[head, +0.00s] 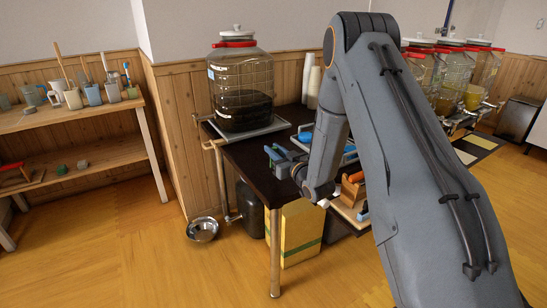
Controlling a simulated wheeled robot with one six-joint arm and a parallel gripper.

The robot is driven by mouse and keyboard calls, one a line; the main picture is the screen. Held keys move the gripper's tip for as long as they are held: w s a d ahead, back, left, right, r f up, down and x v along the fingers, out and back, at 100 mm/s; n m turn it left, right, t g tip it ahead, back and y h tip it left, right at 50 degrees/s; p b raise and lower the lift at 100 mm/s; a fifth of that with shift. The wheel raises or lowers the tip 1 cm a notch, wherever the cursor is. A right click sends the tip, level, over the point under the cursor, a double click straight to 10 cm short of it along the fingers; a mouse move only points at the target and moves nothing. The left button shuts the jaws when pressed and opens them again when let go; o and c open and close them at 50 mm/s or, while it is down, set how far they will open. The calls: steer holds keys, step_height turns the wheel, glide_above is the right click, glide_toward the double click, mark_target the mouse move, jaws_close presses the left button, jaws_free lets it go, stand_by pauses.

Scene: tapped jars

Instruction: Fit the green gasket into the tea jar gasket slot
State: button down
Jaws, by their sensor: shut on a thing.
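The tea jar (240,100) is a large clear ribbed jar, about half full of dark liquid, with a red collar and white lid. It stands upright on a grey tray at the table's back left corner. I cannot make out its gasket slot. My gripper (272,154) is over the table, in front of and to the right of the jar, apart from it. My arm hides part of the table.
A pipe (219,180) runs down at the table's left edge near a metal bowl (203,229) on the floor. White cup stacks (313,85) stand behind. A wooden holder (352,190) is beside my wrist. More jars (484,68) stand at right. A shelf (80,118) with mugs is at left.

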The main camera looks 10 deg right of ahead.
steer(key=shift+a+f, duration=0.1)
steer(key=shift+f, duration=1.25)
steer(key=shift+f, duration=0.15)
steer(key=c, duration=1.6)
jaws_free()
